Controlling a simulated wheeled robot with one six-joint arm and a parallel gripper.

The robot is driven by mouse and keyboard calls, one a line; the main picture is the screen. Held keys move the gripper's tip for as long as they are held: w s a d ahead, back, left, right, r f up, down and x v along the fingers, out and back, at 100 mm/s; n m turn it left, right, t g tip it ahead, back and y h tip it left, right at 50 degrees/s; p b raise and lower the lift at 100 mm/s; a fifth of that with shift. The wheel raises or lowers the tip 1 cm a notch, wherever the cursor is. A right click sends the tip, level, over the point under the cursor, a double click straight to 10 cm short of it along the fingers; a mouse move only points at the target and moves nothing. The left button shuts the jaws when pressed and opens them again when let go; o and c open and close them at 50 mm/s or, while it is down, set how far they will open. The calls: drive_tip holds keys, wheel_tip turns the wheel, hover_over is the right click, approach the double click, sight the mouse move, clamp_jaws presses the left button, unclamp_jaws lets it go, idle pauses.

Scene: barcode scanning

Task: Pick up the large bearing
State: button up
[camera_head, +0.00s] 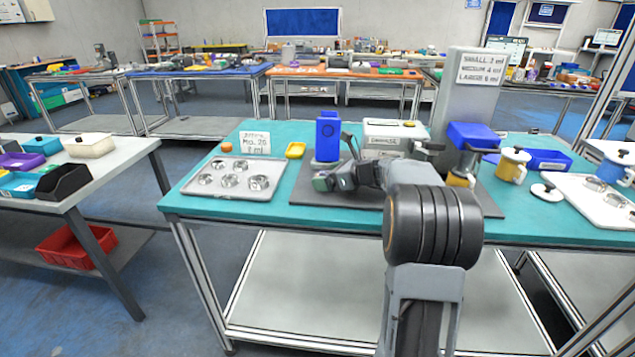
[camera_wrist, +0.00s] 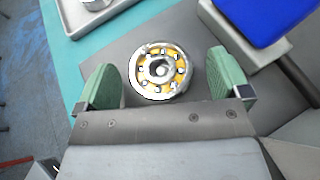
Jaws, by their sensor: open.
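In the wrist view a round silver bearing (camera_wrist: 160,71) with an orange-yellow cage and several rollers lies over the grey mat (camera_wrist: 110,50). My gripper (camera_wrist: 161,75) is open, with one green finger pad to the left of the bearing and one to the right. A gap shows on both sides, so neither pad touches it. In the head view my gripper (camera_head: 326,181) is low over the left part of the dark mat, and the bearing there is hidden behind it.
A tray (camera_head: 273,171) with several silver bearings stands to the left on the teal table (camera_head: 205,170). A blue block (camera_head: 328,135) stands just behind my gripper; a white machine (camera_head: 395,132) and a grey column (camera_head: 455,95) stand further right.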

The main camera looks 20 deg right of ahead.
drive_tip(key=shift+w+a+f, duration=0.15)
drive_tip(key=shift+w, duration=0.2)
drive_tip(key=shift+c, duration=0.2)
drive_tip(key=shift+a, duration=0.1)
drive_tip(key=c, duration=1.1)
